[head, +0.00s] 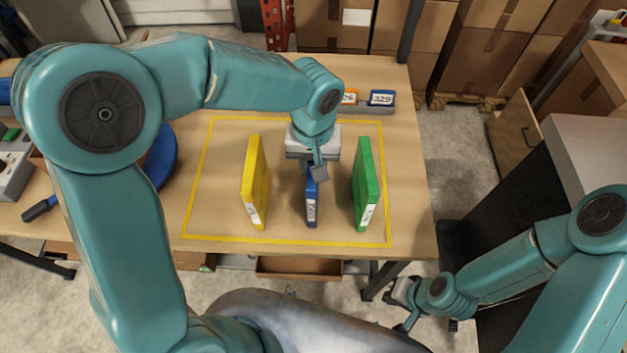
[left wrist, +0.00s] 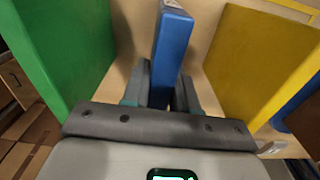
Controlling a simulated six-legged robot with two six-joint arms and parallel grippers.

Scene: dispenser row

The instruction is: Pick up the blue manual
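The blue manual (head: 311,208) stands upright on the table between a yellow manual (head: 255,185) and a green manual (head: 365,188). My left gripper (head: 317,172) reaches down over the blue manual from above and hides its upper rear part. In the left wrist view, the blue manual (left wrist: 174,45) runs between the two fingers of my left gripper (left wrist: 162,92). The fingers lie close against both its sides and look shut on it. My right gripper (head: 404,318) hangs low at the right, off the table's front edge; its finger gap is unclear.
A yellow outline (head: 192,190) on the table surrounds the three manuals. Numbered holders (head: 381,98) stand at the back. A blue round object (head: 162,158) lies at the left. The green and yellow manuals flank my left gripper closely.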

